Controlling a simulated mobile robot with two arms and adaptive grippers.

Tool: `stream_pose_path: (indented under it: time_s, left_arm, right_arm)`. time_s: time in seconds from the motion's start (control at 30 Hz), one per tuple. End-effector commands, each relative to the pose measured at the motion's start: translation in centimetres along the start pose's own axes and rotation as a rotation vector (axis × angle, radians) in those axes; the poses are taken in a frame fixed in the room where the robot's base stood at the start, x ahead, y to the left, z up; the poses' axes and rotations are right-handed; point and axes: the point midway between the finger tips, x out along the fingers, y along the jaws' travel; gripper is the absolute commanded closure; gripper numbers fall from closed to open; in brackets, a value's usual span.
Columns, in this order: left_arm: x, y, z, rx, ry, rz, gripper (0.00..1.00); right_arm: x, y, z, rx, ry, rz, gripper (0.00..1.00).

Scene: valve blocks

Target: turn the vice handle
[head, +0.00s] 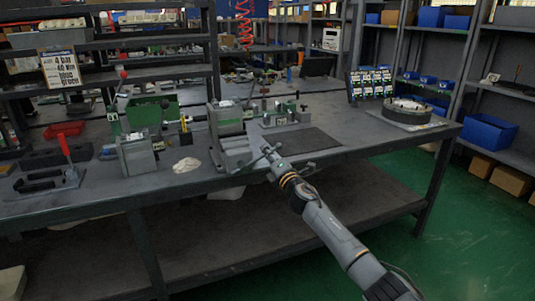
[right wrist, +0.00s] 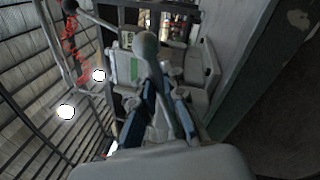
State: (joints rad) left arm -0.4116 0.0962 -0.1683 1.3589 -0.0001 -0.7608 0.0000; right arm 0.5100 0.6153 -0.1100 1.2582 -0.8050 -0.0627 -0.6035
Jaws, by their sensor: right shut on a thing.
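The grey vice (head: 233,150) with a green part stands near the front edge of the workbench, left of its middle. Its handle (head: 266,149) sticks out at the front edge. My right gripper (head: 275,163) reaches up to the handle from the lower right. In the right wrist view the handle (right wrist: 149,60) is a grey bar with a rounded end, and my right gripper's fingers (right wrist: 155,110) are closed around it. Part of the handle is hidden between the fingers. My left gripper is not in view.
A second block device (head: 137,156), a white cloth (head: 186,165) and a red-lever clamp (head: 67,152) lie left of the vice. A dark mat (head: 302,140) lies to the right. A round fixture (head: 407,112) stands farther right. The green floor in front is free.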

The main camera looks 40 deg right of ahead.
Motion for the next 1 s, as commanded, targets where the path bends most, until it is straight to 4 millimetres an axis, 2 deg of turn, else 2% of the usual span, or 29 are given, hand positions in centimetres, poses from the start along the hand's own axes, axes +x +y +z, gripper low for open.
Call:
stream_pose_path:
  time_s: [0.3, 0.33, 0.4, 0.43, 0.77, 0.87, 1.0]
  left_arm:
    - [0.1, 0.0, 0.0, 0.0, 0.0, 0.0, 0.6]
    - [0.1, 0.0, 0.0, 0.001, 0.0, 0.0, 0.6]
    - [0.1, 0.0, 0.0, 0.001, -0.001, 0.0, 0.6]
    - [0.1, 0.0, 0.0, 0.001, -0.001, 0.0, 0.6]
    - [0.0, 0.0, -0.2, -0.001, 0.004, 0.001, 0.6]
    - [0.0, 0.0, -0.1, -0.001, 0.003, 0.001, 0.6]
    - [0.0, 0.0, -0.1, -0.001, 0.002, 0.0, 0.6]
  right_arm:
    - [-0.1, -0.4, -0.4, -0.005, 0.008, -0.004, 1.0]
    - [-0.1, -0.4, -0.4, -0.005, 0.008, -0.004, 0.84]
    - [-0.1, -0.3, -0.4, -0.004, 0.008, -0.004, 0.7]
    - [-0.1, -0.3, -0.4, -0.003, 0.007, -0.003, 0.67]
    - [-0.2, -0.1, -0.2, -0.001, 0.003, -0.002, 0.67]
    - [-1.0, -0.2, -0.1, -0.002, 0.003, -0.002, 0.67]
    - [-3.1, -0.2, -0.2, -0.003, 0.006, -0.002, 0.67]
